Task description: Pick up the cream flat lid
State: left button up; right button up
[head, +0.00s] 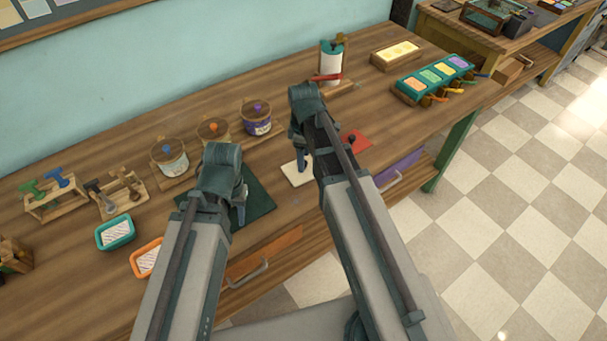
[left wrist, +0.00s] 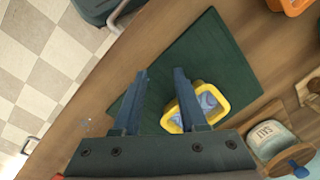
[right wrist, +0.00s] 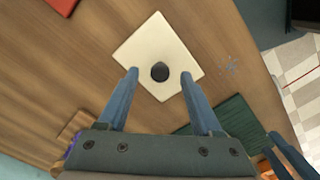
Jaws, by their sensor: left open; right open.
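The cream flat lid (right wrist: 150,35) is a pale square plate with a dark round knob (right wrist: 160,71) in its middle. It lies flat on the wooden bench. My open right gripper (right wrist: 158,74) is over it, with one fingertip on each side of the knob; I cannot tell the height. In the head view the lid (head: 296,173) is partly hidden by my right arm. My left gripper (left wrist: 160,75) is open above the dark green mat (left wrist: 213,55), empty, with a yellow tray (left wrist: 224,93) holding bluish soap close by its right finger.
A red square piece (head: 354,142) lies right of the lid. Lidded jars (head: 257,118) stand behind the mat. A teal tray (head: 115,232) and an orange tray (head: 146,259) are at the left. A teal multi-slot rack (head: 433,77) is at the back right.

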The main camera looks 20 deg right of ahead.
pick_arm(q)
jog(key=shift+f, duration=0.7)
pick_arm(e)
jog(key=shift+f, duration=0.75)
jog(key=shift+r, duration=0.1)
pick_arm(q)
jog(key=shift+r, duration=0.1)
pick_arm(e)
grip_shut()
